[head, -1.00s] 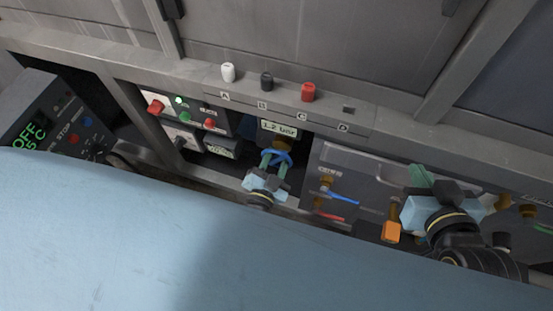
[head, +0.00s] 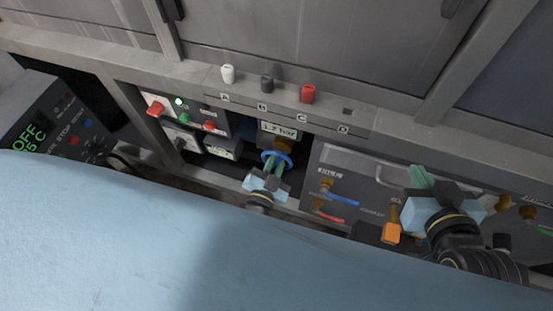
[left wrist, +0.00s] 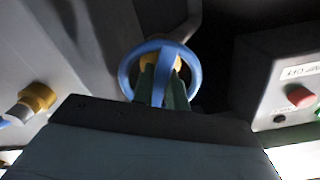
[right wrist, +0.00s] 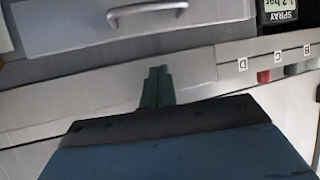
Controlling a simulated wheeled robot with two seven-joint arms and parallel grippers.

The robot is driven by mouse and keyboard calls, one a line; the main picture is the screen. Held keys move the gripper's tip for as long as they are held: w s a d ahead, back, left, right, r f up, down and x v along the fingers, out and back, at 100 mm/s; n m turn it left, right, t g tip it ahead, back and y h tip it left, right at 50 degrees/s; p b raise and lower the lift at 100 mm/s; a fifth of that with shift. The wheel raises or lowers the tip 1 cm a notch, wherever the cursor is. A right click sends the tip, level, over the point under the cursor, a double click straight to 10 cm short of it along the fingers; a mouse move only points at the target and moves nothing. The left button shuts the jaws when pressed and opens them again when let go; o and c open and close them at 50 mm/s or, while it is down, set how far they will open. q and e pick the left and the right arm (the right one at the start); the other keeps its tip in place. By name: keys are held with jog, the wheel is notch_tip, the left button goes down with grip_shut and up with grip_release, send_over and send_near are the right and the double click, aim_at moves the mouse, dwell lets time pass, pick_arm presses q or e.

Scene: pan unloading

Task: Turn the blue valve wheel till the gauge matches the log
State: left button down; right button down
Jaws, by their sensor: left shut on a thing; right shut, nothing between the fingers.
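The blue valve wheel (head: 289,160) is in the recess below the gauge display (head: 280,129) in the head view. The display appears to read 1.2 bar. The right wrist view shows it upside down (right wrist: 281,10), with SPRAY above the number. My left gripper (head: 273,168) is shut on the wheel. In the left wrist view its green fingers (left wrist: 165,82) are inside the rim (left wrist: 127,68), with a spoke between them. My right gripper (head: 421,177) is shut and empty, in front of the panel at the right. I cannot make out the log.
A ledge carries white (head: 228,73), black (head: 267,83) and red (head: 308,93) knobs. Left of the wheel are boxes with a red switch (head: 155,108) and lamps. A grey drawer panel (head: 350,165) is close on the right. A blue surface fills the foreground.

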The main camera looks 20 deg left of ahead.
pick_arm(q)
jog(key=n, duration=0.3)
jog(key=shift+n, duration=1.5)
pick_arm(e)
jog(key=shift+s+d+f+g, duration=0.2)
jog(key=shift+s+f+g, duration=0.15)
jog(key=shift+f, duration=0.15)
jog(key=shift+s+d+f+g, duration=0.2)
jog(key=shift+s+f+g, duration=0.1)
jog(key=shift+f, duration=0.15)
pick_arm(q)
jog(key=c, duration=1.4)
grip_release()
jog(key=shift+s, duration=0.15)
